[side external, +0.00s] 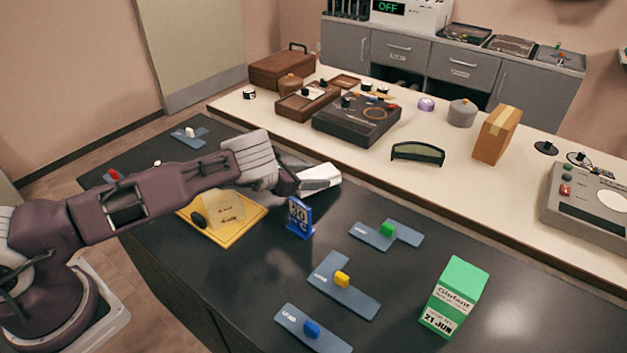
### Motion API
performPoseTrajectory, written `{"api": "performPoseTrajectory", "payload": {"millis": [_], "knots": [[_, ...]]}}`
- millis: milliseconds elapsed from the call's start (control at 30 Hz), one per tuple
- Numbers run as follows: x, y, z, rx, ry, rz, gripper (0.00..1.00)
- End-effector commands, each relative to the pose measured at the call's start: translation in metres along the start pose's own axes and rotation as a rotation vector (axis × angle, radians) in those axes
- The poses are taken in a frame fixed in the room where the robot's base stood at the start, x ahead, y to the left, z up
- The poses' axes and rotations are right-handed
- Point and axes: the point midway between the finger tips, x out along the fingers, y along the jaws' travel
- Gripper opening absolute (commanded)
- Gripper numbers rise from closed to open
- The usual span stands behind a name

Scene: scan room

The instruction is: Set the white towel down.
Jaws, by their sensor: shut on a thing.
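The white towel (320,178) shows in the side external view as a folded white piece at the far edge of the dark table. My gripper (300,184) is at the towel's left end and is shut on it. My arm comes in from the left and hides part of the fingers. I cannot tell whether the towel touches the table or is held just above it.
A yellow tray (251,231) with a clear block lies below my arm. A blue number stand (299,217) stands close in front of my gripper.

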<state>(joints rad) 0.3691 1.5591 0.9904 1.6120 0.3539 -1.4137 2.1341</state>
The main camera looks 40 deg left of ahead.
Motion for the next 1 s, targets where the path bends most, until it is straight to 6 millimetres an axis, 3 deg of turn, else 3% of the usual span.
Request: {"api": "performPoseTrajectory", "payload": {"millis": [67, 367, 400, 500, 833, 1000], "knots": [[0.004, 0.0, -0.012, 0.0, 0.001, 0.0, 0.15], [0.006, 0.0, -0.014, 0.0, 0.0, 0.001, 0.15], [0.006, 0.0, -0.014, 0.0, 0.0, 0.001, 0.62], [0.006, 0.0, -0.013, 0.0, 0.0, 0.001, 0.78], [0.004, 0.0, -0.01, -0.001, -0.001, 0.002, 0.78], [-0.025, 0.001, -0.011, -0.003, 0.001, 0.006, 0.78]]}}
